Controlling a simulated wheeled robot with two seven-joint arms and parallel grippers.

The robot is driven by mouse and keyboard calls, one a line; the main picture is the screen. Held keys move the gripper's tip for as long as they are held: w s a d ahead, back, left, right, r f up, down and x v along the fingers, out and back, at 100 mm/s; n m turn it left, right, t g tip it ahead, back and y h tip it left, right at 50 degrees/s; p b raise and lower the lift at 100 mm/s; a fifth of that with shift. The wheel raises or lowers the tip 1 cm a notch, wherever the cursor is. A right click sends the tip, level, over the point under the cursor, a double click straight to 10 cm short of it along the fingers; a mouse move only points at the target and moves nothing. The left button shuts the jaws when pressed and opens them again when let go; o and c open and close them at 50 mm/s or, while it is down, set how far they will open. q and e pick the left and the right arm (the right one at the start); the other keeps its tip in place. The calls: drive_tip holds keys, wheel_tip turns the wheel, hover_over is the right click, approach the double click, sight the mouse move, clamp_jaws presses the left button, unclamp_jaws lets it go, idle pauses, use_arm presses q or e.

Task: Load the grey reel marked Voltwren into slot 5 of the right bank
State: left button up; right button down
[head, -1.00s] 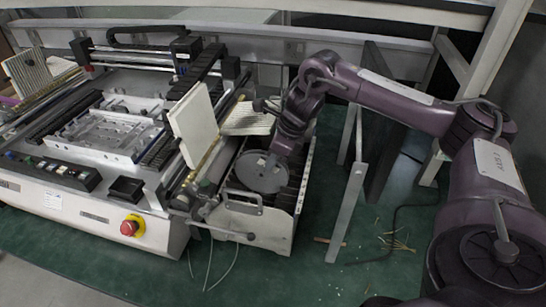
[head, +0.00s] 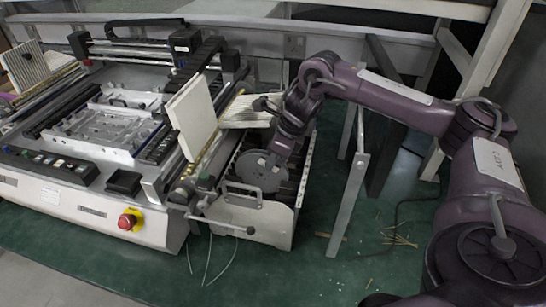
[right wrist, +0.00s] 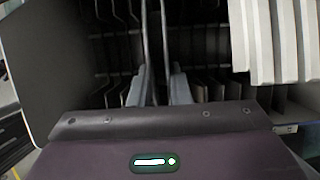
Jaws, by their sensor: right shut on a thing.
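A grey round reel (head: 260,171) stands on edge at the front of the right bank (head: 268,217), its face turned toward the head camera. My right gripper (head: 283,147) reaches down over the bank at the reel's right side. In the right wrist view my right gripper (right wrist: 158,92) is shut on the thin upright edge of the reel (right wrist: 153,45), between rows of slot dividers. Slot numbers and the reel's marking are too small to read. My left gripper is not in view.
A placement machine (head: 100,130) with a red stop button (head: 130,220) stands left of the bank. White ribbed panels (head: 192,115) rise beside the bank. A grey metal frame (head: 350,195) stands to the right, with loose scraps (head: 398,238) on the green floor.

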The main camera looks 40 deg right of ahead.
drive_tip(key=shift+f+b, duration=0.6)
drive_tip(key=shift+f, duration=0.2)
drive_tip(key=shift+f, duration=0.1)
drive_tip(key=c, duration=1.3)
unclamp_jaws()
drive_tip(key=shift+o, duration=0.6)
drive_tip(key=shift+o, duration=1.2)
